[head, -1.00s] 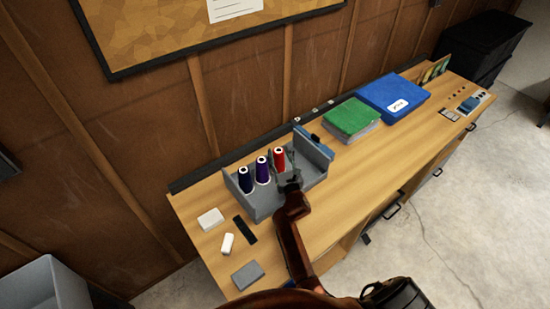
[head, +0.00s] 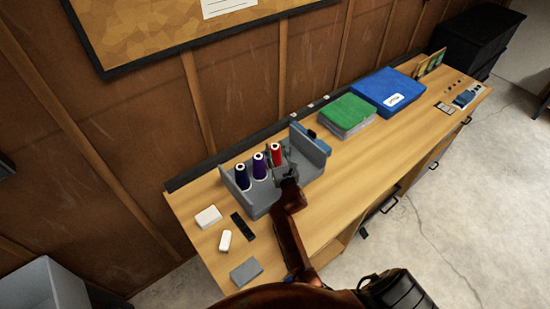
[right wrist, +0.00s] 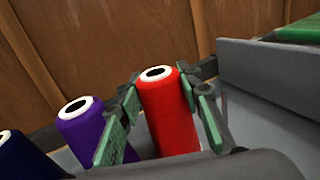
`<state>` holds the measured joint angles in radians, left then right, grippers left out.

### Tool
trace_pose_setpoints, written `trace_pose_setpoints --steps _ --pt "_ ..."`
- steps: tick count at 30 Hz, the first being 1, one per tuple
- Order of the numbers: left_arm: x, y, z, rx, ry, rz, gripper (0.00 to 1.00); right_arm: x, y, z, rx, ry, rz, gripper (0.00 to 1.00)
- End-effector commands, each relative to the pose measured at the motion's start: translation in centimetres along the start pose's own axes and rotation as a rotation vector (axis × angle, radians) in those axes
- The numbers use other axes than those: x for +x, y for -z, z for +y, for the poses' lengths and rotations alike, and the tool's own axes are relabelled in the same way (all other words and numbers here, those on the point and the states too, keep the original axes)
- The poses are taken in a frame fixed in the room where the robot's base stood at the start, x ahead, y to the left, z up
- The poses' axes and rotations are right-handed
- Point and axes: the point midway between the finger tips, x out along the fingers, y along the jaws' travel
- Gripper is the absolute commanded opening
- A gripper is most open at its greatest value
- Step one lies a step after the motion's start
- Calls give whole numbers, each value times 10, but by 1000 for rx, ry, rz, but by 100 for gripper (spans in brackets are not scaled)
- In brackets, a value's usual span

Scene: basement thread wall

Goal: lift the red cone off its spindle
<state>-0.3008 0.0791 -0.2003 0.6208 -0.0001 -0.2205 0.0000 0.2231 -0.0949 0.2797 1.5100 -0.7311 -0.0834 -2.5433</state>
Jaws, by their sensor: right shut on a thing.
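The red cone (head: 276,153) stands upright at the right end of a row of cones in a grey rack (head: 262,207) on the workbench. It also shows in the right wrist view (right wrist: 167,115), with a white ring at its top. My right gripper (head: 284,164) is at the cone, and its two green-padded fingers (right wrist: 160,110) are shut on the cone's left and right sides. The red cone's spindle is hidden. The purple cone (head: 259,166) and dark blue cone (head: 242,177) stand to its left. My left gripper is out of view.
The purple cone (right wrist: 82,130) is close beside my left-hand finger in the wrist view. The rack's grey end wall (right wrist: 262,78) rises to the right. Green (head: 347,117) and blue (head: 388,91) binders lie further right. White blocks (head: 208,217) lie left of the rack.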

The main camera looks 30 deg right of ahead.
Motion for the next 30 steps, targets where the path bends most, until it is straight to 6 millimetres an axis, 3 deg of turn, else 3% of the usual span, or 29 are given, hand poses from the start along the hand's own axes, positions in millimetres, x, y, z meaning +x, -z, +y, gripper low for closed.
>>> trace_pose_setpoints --steps 12,24,30 --pt "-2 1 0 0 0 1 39 0 -7 0 -1 -1 -3 0" --pt "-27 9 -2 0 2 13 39 0 -81 0 -5 -1 -6 0" --pt "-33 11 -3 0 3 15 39 0 -100 0 -2 -1 -3 0"
